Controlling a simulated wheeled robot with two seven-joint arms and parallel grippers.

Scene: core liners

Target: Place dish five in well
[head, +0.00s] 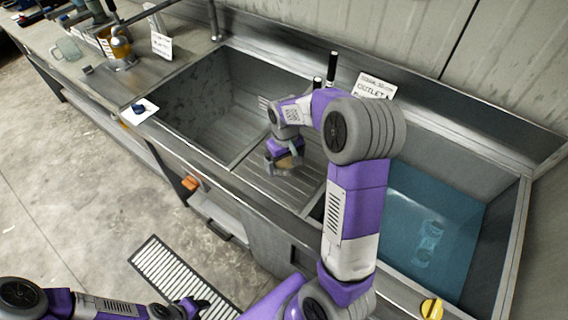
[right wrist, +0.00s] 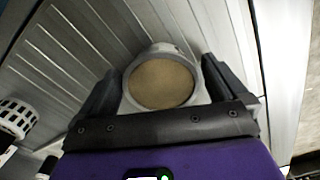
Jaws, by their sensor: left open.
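A round dish with a pale rim and a tan face (right wrist: 160,84) is between the two fingers of my right gripper (right wrist: 162,72) in the right wrist view. My left gripper (head: 190,306) is open and empty, low over the floor at the bottom. No well or dish number can be made out.
The ribbed drainboard (head: 255,186) lies between an empty left basin (head: 205,100) and a right basin with blue water (head: 455,215). A label card (head: 375,87) stands behind. A white perforated object (right wrist: 15,117) is at the left in the wrist view.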

